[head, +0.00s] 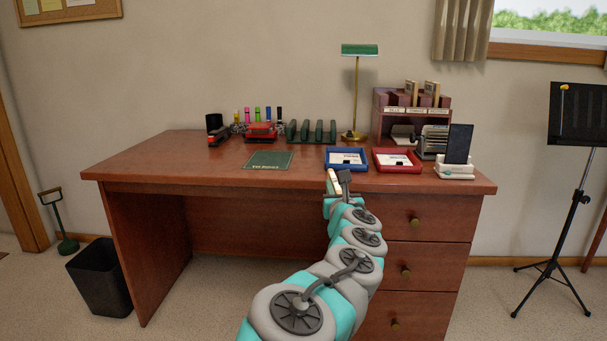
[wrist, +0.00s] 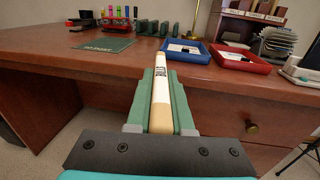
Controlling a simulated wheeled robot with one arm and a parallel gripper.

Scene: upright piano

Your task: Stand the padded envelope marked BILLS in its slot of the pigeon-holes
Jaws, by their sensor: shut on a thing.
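My gripper (head: 336,188) is shut on a padded envelope, held on edge in front of the desk's front edge. In the wrist view the envelope (wrist: 159,88) is a narrow cream and tan strip between the green fingers (wrist: 160,100), with dark lettering that I cannot read surely. The maroon pigeon-holes (head: 382,121) stand at the back right of the desk, beyond and right of my gripper. Three labels run along their front; the left one seems to read BILLS. Two tan envelopes (head: 411,90) stand in the middle and right slots. The left slot shows no envelope.
A blue tray (head: 346,167) and a red tray (head: 398,169) lie between my gripper and the pigeon-holes. A grey sorter (head: 432,142) and a phone on a stand (head: 458,146) are at right. A brass lamp (head: 355,100) stands left of the pigeon-holes.

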